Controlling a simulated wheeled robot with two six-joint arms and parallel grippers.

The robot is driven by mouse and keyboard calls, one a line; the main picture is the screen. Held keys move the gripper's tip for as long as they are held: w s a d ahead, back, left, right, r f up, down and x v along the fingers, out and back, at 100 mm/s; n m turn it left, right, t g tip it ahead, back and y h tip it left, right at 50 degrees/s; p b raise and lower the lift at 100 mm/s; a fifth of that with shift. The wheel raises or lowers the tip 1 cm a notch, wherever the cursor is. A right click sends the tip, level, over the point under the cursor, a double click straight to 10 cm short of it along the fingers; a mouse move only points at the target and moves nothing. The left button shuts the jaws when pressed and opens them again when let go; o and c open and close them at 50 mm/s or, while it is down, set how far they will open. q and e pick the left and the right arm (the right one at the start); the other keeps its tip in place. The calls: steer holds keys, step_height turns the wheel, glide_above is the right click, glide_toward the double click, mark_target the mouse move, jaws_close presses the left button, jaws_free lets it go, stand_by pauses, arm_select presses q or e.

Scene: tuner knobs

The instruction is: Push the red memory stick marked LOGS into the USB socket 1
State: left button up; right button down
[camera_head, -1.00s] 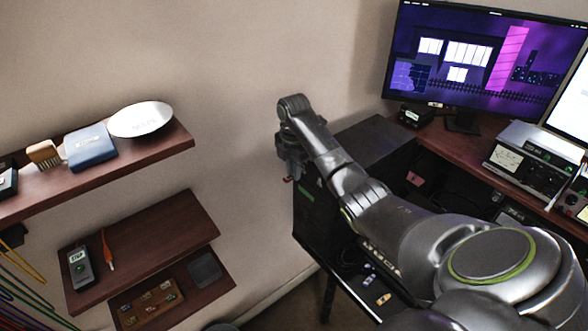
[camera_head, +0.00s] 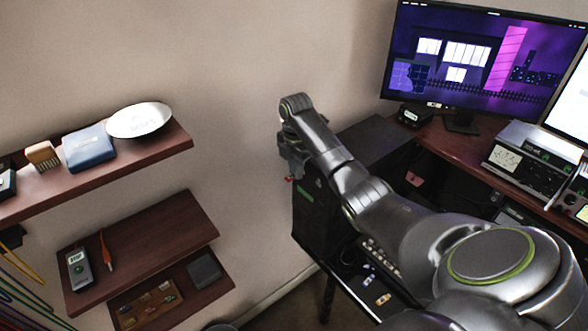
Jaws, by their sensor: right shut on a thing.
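My right gripper (camera_head: 291,170) is at the left side of the black computer tower (camera_head: 318,212), in front of its upper part. It is shut on the red memory stick (camera_head: 288,178), of which only a small red bit shows below the fingers. The LOGS marking cannot be read. USB socket 1 cannot be made out, so I cannot tell whether the stick touches it. My right arm covers part of the tower and the desk. My left gripper is not in view.
More small sticks (camera_head: 383,299) lie on the low dark surface beside the tower. A monitor (camera_head: 480,60) and a metered device (camera_head: 528,160) stand on the desk. Wall shelves (camera_head: 140,240) with small items are at the left. The wall between shelves and tower is clear.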

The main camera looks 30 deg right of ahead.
steer(key=shift+d, duration=0.65)
steer(key=c, duration=1.3)
jaws_free()
steer(key=shift+d, duration=0.1)
